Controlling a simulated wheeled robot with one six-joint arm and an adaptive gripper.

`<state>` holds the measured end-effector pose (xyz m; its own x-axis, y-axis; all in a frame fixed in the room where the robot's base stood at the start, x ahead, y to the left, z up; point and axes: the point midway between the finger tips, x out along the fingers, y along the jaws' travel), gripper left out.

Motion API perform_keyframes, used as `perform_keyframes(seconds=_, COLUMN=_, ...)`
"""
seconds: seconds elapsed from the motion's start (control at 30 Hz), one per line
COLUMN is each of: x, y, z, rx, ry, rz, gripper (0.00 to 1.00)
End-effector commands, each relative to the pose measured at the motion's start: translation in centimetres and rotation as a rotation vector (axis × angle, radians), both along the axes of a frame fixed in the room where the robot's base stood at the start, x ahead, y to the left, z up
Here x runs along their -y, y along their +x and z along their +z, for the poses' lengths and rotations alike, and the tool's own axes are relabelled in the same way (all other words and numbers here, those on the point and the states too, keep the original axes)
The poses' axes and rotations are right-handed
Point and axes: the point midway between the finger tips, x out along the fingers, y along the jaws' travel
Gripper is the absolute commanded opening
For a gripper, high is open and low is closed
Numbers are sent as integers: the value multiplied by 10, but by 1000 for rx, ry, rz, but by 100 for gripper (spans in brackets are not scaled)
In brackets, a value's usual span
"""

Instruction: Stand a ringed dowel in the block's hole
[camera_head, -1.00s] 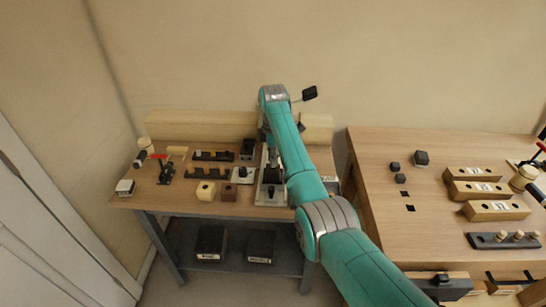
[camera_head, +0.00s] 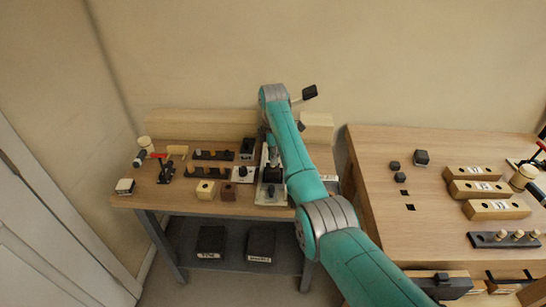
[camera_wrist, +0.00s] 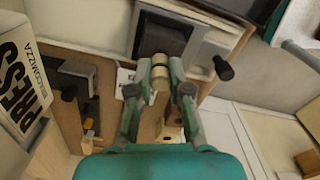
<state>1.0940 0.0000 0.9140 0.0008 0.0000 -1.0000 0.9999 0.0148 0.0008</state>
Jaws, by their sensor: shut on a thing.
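My gripper (camera_wrist: 161,72) is shut on a pale wooden dowel (camera_wrist: 160,78) with a darker ring band, seen in the wrist view. In the head view my gripper (camera_head: 272,152) is over the right part of the left bench, largely hidden by my arm. A pale wood block with a hole (camera_head: 205,190) stands near the bench's front edge. A dark brown block with a hole (camera_head: 228,191) stands just right of it. In the wrist view a pale block (camera_wrist: 172,130) shows partly behind my gripper. The dowel's lower end is hard to make out.
Dark racks with short dowels (camera_head: 207,173) stand behind the blocks. A grey press-like fixture (camera_head: 270,196) is right of them, under my arm. A sign reading PRESS (camera_wrist: 22,75) is close on the wrist view's left. Another bench (camera_head: 440,215) stands at right.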

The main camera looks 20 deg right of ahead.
Motion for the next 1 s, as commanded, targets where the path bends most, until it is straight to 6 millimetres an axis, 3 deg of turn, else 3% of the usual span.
perform_keyframes(seconds=1.0, x=0, y=0, z=-11, rx=-1, ry=0, rz=0, gripper=6)
